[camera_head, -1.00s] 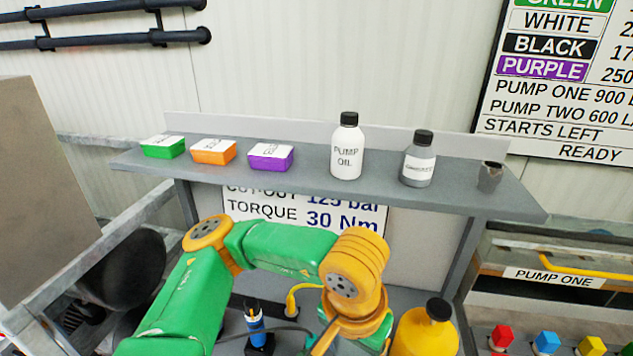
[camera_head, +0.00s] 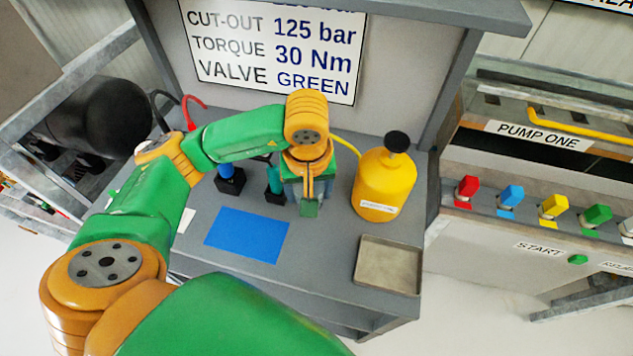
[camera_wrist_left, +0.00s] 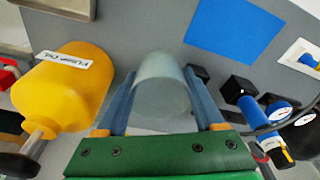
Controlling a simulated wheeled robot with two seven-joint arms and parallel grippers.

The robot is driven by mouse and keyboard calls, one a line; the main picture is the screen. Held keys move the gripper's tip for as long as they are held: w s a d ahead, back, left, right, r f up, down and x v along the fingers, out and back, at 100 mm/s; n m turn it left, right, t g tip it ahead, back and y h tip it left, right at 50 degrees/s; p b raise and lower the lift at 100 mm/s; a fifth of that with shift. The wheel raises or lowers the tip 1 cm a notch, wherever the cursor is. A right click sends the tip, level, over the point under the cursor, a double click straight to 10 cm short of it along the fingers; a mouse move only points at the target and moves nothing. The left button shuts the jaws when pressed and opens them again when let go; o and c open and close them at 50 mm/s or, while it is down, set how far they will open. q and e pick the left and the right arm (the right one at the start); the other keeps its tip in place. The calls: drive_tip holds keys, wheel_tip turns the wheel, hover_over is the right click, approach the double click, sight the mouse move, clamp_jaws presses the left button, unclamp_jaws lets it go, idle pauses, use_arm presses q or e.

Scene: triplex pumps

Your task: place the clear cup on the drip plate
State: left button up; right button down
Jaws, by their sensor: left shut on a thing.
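The clear cup (camera_wrist_left: 160,88) is a pale, see-through cylinder held between the two blue-grey fingers in the left wrist view. My left gripper (camera_head: 309,197) is shut on it, low over the grey worktop between the small black stands and the yellow oil can. In the head view the gripper hides most of the cup, and I cannot tell whether it touches the worktop. The drip plate (camera_head: 388,266), a bare square grey tray, lies at the worktop's front right corner, right of and nearer than the gripper. Its edge shows in the left wrist view (camera_wrist_left: 62,6). My right gripper is not in view.
The yellow can (camera_head: 384,186) with a black top stands beside the gripper, behind the plate. A flat blue mat (camera_head: 247,234) lies front left. Black stands (camera_head: 229,182) hold blue and green tools. The worktop between mat and plate is clear.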

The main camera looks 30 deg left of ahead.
sight(320, 186)
use_arm(q)
drive_tip(key=w+f, duration=0.5)
drive_tip(key=f, duration=0.1)
drive_tip(key=shift+w+a+f+p, duration=0.1)
drive_tip(key=shift+w+a+p, duration=0.2)
drive_tip(key=shift+w+a, duration=0.1)
wheel_tip(320, 186, down, 3)
drive_tip(key=shift+r+p, duration=0.2)
drive_tip(key=shift+p, duration=0.5)
drive_tip(key=shift+f+b, duration=0.3)
drive_tip(key=shift+f, duration=0.1)
drive_tip(key=o, duration=1.3)
drive_tip(key=shift+r, duration=0.1)
